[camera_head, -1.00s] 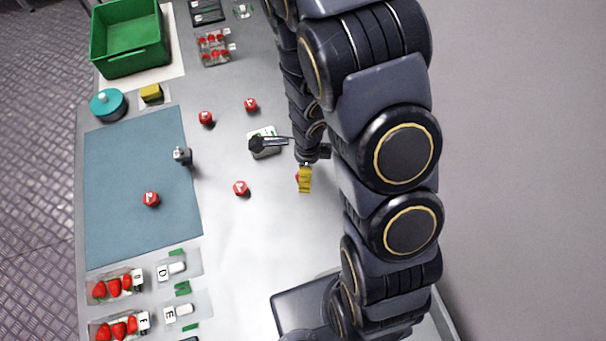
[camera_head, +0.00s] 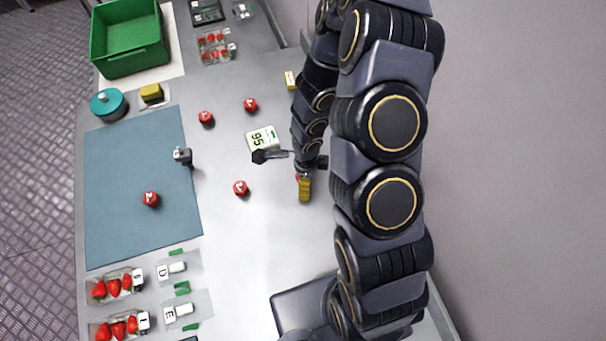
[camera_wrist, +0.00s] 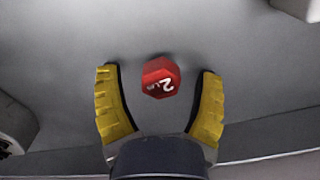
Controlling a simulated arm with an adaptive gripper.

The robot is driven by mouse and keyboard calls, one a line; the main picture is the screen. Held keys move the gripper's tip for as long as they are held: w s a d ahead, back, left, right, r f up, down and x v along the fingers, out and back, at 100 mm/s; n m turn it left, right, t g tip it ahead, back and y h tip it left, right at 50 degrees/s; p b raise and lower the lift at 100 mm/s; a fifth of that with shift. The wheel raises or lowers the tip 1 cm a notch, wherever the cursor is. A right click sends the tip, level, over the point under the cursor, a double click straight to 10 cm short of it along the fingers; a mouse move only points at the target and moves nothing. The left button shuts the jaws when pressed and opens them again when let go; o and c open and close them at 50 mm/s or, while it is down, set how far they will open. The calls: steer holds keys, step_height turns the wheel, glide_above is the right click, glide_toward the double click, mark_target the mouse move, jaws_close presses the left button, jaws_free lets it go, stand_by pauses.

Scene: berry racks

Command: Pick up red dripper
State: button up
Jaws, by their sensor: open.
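A small red hexagonal piece marked 2 (camera_wrist: 160,77) lies on the grey surface, seen between my open fingertips in the wrist view. I cannot tell its height relative to the tips. My gripper (camera_wrist: 158,72) has two yellow fingers, spread apart with nothing held. In the head view my gripper (camera_head: 304,188) is low over the right part of the table, with a bit of red beside it, mostly hidden. Nothing clearly looks like a dripper. Similar red pieces stand on the table (camera_head: 241,188), (camera_head: 251,104), (camera_head: 206,118) and on the blue mat (camera_head: 150,198).
A white scale (camera_head: 262,137) reading 95 is left of my arm. A grey device (camera_head: 182,155) stands at the edge of the blue mat (camera_head: 120,225). A green crate (camera_head: 128,62), teal pot (camera_head: 108,104) and strawberry trays (camera_head: 118,286) line the left.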

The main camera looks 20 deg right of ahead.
steer(key=c, duration=0.9)
steer(key=shift+o, duration=0.2)
steer(key=shift+r, duration=0.2)
steer(key=shift+w+r, duration=0.1)
steer(key=shift+r, duration=4.7)
